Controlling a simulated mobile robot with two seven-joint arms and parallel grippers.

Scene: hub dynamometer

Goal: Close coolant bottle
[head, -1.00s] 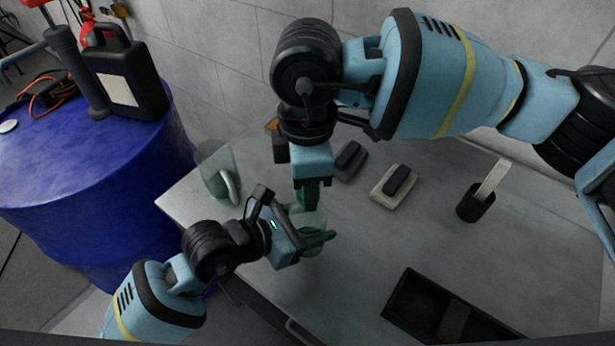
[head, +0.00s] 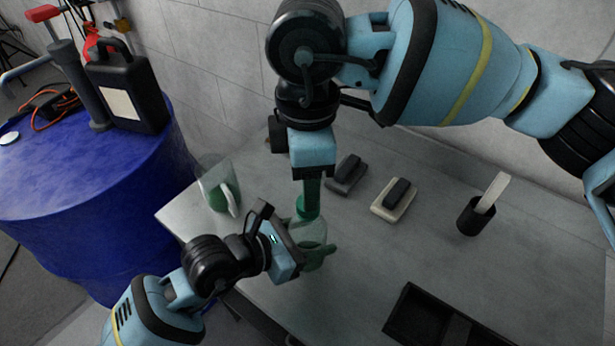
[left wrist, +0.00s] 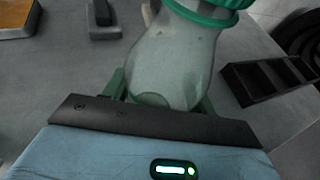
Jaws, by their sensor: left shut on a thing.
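The coolant bottle (head: 314,236) is translucent with green parts and stands over the near left part of the bench. My left gripper (head: 308,252) is shut on it. In the left wrist view the clear bottle body (left wrist: 172,62) sits between the green fingers, with a green ring (left wrist: 203,14) around its top. My right gripper (head: 310,193) points down directly above the bottle. A brighter green cap-like piece (head: 306,207) shows at its fingertips, just over the bottle's mouth. Whether those fingers grip it, or whether it touches the bottle, I cannot tell.
A clear jug (head: 217,186) with a pale handle stands at the bench's left corner. Two dark-topped blocks (head: 394,199), a black cup (head: 476,216) with a pale stick and a black tray (head: 430,318) lie to the right. A blue drum (head: 90,190) stands left.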

